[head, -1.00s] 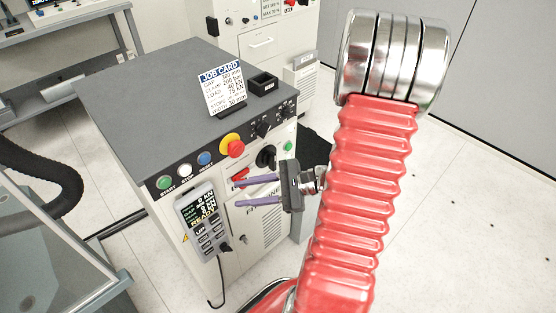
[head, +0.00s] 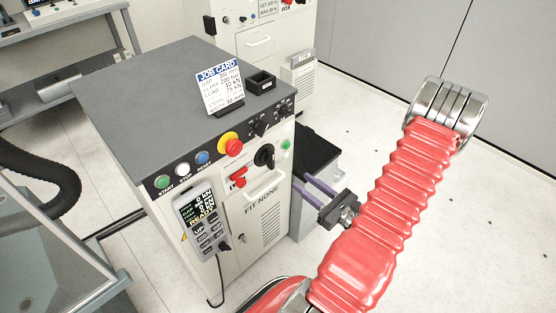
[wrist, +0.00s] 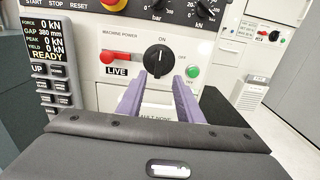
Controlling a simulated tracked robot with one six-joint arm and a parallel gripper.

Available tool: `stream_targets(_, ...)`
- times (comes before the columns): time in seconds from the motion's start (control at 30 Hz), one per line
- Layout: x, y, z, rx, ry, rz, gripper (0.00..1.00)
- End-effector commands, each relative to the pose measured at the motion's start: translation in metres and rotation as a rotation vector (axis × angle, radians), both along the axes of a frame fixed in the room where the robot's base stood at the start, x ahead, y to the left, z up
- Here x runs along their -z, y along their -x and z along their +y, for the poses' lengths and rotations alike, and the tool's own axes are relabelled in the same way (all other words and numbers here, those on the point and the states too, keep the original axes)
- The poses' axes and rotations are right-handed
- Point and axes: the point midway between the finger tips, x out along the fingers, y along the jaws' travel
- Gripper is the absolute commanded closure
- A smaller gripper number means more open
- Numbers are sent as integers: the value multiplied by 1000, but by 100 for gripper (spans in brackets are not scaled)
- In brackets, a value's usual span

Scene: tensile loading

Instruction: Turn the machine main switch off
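The machine main switch is a black rotary knob (wrist: 158,62) under the words MACHINE POWER. The knob also shows on the cabinet front in the head view (head: 264,155). My gripper (wrist: 160,80) is open and empty. Its two purple fingers point at the panel, with the lower part of the knob showing between them in the wrist view. In the head view my gripper (head: 301,192) is right of and below the knob; I cannot tell the exact gap, but no contact shows.
A red lever (wrist: 120,57) above a LIVE label sits left of the knob, and a green lamp (wrist: 192,71) sits right of it. A red emergency button (head: 235,147) is up left. A handheld display (head: 203,222) reads READY. Open floor lies right.

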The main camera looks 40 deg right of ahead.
Motion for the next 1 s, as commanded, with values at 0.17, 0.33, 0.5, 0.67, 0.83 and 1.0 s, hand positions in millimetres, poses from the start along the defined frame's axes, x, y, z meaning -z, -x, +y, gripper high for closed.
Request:
stream_targets(0.17,0,-1,1,-2,1,0,67)
stream_targets(0.33,0,-9,1,-4,1,1,67)
stream_targets(0.5,0,-24,2,-6,1,1,67)
stream_targets(0.67,0,-41,3,-6,2,1,67)
stream_targets(0.83,0,-60,3,-6,1,1,67)
stream_targets(1.0,0,-79,4,-6,2,1,67)
